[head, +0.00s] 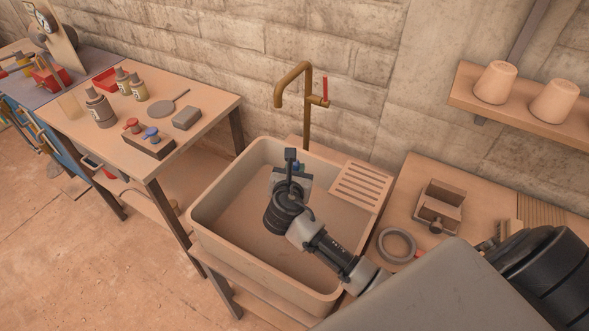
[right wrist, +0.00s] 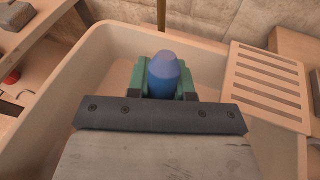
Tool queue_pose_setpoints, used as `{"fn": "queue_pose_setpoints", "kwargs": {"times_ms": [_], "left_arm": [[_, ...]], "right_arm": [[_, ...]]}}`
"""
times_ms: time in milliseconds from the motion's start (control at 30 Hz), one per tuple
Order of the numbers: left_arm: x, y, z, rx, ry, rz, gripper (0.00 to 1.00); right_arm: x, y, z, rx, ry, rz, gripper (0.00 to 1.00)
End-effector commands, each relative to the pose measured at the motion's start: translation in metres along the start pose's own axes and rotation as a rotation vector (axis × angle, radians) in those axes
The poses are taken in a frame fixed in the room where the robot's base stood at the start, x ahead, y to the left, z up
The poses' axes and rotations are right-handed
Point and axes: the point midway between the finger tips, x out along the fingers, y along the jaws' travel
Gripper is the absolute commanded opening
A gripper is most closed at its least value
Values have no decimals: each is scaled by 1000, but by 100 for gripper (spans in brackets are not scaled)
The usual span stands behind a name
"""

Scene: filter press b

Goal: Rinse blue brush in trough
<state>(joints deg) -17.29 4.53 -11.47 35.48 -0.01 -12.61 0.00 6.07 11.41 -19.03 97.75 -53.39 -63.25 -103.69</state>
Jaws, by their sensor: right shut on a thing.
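The beige trough (head: 245,262) stands in the middle of the head view, under a brass tap (head: 306,105) with a red lever. My right gripper (head: 292,172) is over the trough's basin, near its back side. It is shut on the blue brush. In the right wrist view the brush's rounded blue end (right wrist: 163,73) sits between the green finger pads. The rest of the brush is hidden by the gripper, so I cannot see its bristles or whether they touch the trough. No water shows from the tap. My left gripper is not in view.
A slatted drainboard (head: 360,185) adjoins the trough's right side. The right counter holds a grey ring (head: 397,245) and a wooden block device (head: 440,205). The left table (head: 205,110) carries bottles, a paddle and a stand with red and blue knobs. A shelf (head: 520,103) holds two pots.

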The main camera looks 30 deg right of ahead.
Motion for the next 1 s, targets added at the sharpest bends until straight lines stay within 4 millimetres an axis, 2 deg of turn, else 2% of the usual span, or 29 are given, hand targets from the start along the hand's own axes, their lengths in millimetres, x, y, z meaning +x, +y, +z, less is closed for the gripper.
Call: {"fn": "queue_pose_setpoints", "kwargs": {"times_ms": [500,700,1000], "left_arm": [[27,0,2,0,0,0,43],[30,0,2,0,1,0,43],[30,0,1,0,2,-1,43]], "right_arm": [[15,-6,-50,-1,-2,0,0],[17,-6,-57,-1,-2,1,0],[17,-6,-57,0,-2,1,0]]}}
